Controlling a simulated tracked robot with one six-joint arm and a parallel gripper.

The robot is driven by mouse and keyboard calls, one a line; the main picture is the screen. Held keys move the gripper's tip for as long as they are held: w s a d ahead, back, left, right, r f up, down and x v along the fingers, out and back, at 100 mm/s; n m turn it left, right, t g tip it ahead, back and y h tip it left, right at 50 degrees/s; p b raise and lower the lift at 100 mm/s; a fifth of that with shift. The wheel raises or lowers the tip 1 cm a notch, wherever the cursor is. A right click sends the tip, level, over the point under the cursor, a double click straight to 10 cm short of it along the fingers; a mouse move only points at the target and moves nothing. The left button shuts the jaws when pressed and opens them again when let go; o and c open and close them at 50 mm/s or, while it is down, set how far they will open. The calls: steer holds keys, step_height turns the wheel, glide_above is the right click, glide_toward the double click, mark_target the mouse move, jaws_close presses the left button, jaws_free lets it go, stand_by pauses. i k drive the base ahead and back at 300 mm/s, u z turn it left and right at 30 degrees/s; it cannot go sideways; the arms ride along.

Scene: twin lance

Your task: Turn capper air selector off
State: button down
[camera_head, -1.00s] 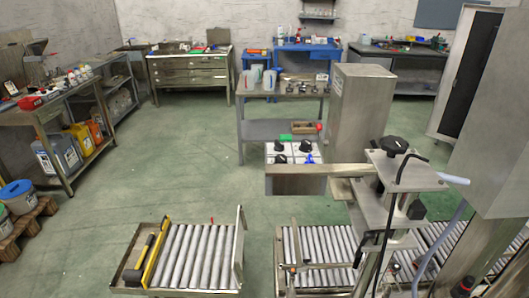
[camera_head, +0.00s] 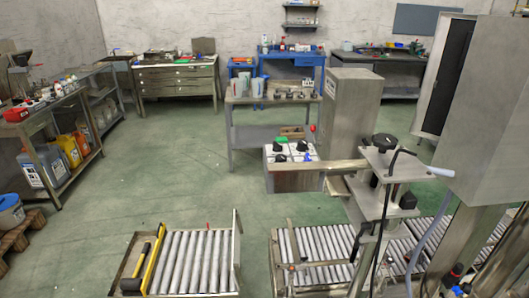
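A small control box (camera_head: 295,180) with a white top panel stands mid-view, left of the capper machine's metal post. The panel carries black knobs (camera_head: 280,158), a blue knob or lever (camera_head: 308,157) and a green block or button (camera_head: 281,140). I cannot tell from this distance which one is the capper air selector or how it is turned. My gripper is not in view.
Roller conveyors (camera_head: 192,262) lie in the foreground, with a yellow-edged bar at the left one. A large grey cabinet (camera_head: 480,110) and black handwheel (camera_head: 384,141) are at the right. Workbenches (camera_head: 178,80) line the walls. Green floor (camera_head: 150,180) is clear at centre left.

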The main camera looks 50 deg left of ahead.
mark_target(307, 156)
steer(key=u, duration=3.25)
steer(key=i, duration=1.65)
